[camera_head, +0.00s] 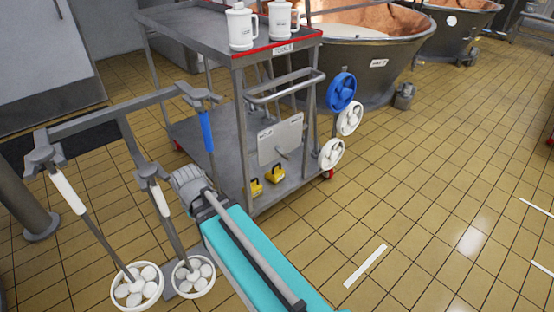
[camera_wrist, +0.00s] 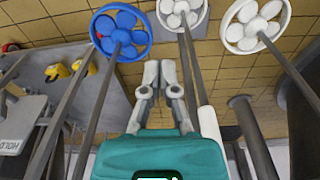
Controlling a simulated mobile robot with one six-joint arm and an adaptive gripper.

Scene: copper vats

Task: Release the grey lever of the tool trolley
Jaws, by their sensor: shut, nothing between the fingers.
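The grey tool trolley (camera_head: 280,46) stands ahead, with a red-edged top shelf. A grey plate (camera_head: 281,138) hangs in its open frame above the lower shelf, with a small label and a short grey lever-like bar (camera_head: 281,155) at its lower part. At the left of the wrist view a grey labelled plate (camera_wrist: 22,118) shows, partly cut off; which part is the lever is unclear there. My gripper (camera_head: 186,178) is shut and empty, left of the trolley's near corner post and apart from the plate. Its fingers (camera_wrist: 160,75) show in the wrist view.
Right floor is mostly clear.

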